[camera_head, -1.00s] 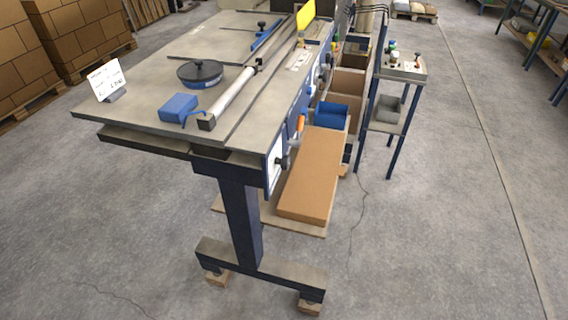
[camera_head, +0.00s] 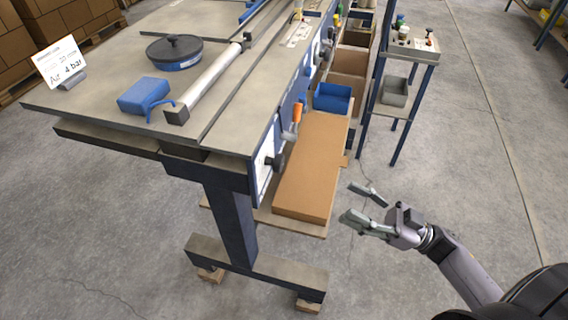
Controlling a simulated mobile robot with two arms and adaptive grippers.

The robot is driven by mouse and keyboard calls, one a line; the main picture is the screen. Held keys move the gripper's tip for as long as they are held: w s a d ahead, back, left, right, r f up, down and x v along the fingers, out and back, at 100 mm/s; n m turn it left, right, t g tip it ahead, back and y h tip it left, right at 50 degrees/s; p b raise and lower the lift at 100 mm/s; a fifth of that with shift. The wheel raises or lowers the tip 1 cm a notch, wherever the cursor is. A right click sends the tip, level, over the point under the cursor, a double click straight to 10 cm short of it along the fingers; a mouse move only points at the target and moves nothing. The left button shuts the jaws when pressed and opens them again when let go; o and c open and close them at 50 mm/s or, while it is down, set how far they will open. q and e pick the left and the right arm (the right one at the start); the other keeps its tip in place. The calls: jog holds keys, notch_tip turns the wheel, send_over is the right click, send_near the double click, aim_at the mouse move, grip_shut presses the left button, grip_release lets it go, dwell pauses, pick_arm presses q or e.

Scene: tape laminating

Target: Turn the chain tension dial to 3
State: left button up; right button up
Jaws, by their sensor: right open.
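The machine table (camera_head: 105,95) has several controls along its right side panel. A black knob (camera_head: 276,161) sits on a white plate (camera_head: 263,172) at the near end, with an orange-handled lever (camera_head: 296,114) behind it. More dark knobs (camera_head: 306,71) are farther back. The labels are too small to read, so I cannot tell which knob is the chain tension dial or its setting. My right gripper (camera_head: 352,202) is open and empty over the floor, right of the near knob and apart from it. My left gripper is not in view.
A long cardboard box (camera_head: 308,170) lies on a low shelf below the panel, with a blue bin (camera_head: 331,98) behind it. A small stand (camera_head: 412,54) with a grey bin (camera_head: 395,92) is at the right. A sign (camera_head: 61,62) stands on the table. Floor nearby is clear.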

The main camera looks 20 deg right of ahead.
aim_at(282, 166)
jog(key=p+x, duration=0.4)
jog(key=x, duration=1.1)
jog(key=shift+d, duration=0.15)
jog(key=shift+w+a+r, duration=0.15)
jog(key=shift+w+a, duration=0.1)
jog(key=shift+a, duration=0.1)
jog(key=c, duration=1.1)
jog(key=shift+c, duration=0.2)
